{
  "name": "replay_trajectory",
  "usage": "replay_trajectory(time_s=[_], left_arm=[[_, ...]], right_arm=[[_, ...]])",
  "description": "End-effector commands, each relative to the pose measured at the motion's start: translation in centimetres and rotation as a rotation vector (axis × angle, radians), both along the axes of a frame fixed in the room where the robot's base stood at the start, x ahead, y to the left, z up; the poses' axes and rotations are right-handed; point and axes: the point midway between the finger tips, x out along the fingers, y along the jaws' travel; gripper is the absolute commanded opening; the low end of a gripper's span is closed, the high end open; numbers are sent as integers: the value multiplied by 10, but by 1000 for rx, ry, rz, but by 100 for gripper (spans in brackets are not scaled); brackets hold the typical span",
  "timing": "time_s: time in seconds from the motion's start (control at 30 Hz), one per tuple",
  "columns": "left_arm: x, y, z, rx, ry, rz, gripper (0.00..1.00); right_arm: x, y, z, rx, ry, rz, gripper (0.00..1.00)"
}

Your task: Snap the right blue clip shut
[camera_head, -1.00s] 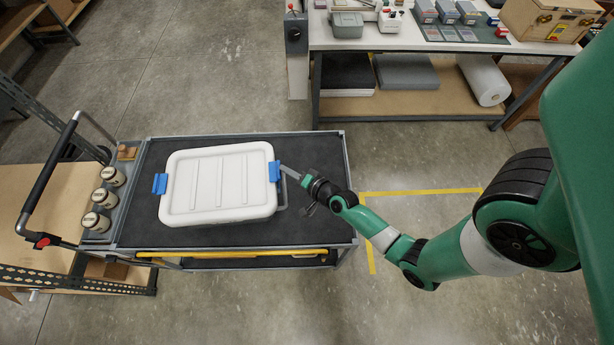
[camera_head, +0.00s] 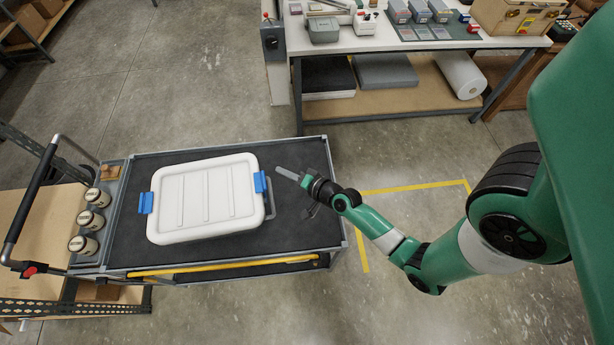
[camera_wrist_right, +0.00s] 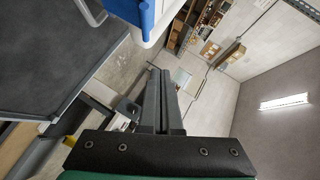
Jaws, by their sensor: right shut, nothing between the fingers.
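A white lidded box (camera_head: 205,199) lies on the cart's dark top. The right blue clip (camera_head: 260,182) is on its right side, upright against the lid's edge; whether it is fully latched is too small to tell. The left blue clip (camera_head: 146,202) is on the opposite side. My right gripper (camera_head: 279,171) is shut and empty, just right of the right clip with a small gap between. In the right wrist view, the shut fingers (camera_wrist_right: 161,75) point up below the blue clip (camera_wrist_right: 146,17), apart from it. My left gripper is out of view.
A workbench (camera_head: 350,45) with boxes and tools stands behind. Open floor lies right of the cart.

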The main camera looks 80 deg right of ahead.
Motion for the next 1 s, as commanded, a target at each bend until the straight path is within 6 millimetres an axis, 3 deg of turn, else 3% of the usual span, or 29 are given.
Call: replay_trajectory(time_s=[0.03,0.2,0.4,0.87,0.93,1.0], left_arm=[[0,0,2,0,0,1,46],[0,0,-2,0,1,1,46],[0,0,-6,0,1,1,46],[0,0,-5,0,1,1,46],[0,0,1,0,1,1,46],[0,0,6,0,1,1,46]], right_arm=[[-15,8,5,3,4,-2,0],[-50,25,19,4,4,-4,0],[-71,36,30,3,4,-2,0],[-73,39,34,2,3,3,0],[-66,44,42,-2,-3,29,0],[-48,46,62,-30,-35,68,0]])
